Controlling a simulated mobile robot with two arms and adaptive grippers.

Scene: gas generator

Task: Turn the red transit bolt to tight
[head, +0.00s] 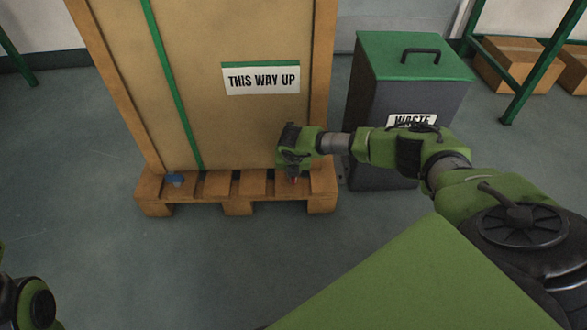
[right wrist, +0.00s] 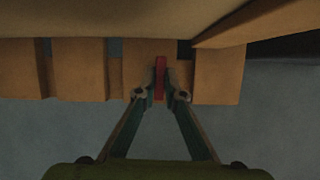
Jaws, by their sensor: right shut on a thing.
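The red transit bolt (right wrist: 160,78) shows in the right wrist view as a narrow upright red piece in front of the wooden pallet (right wrist: 217,85). My right gripper (right wrist: 160,92) is shut on it, with one finger on each side. In the head view a small bit of the red bolt (head: 294,179) shows under my right gripper (head: 292,168), at the right part of the pallet (head: 238,206). Most of the bolt is hidden there. I cannot tell how tight it is. Of my left arm, only a part shows at the lower left of the head view; its gripper is out of view.
A tall wooden crate (head: 215,130) marked THIS WAY UP stands on the pallet. A waste bin (head: 412,80) with a green lid stands right of the crate. The floor (head: 220,265) in front is clear.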

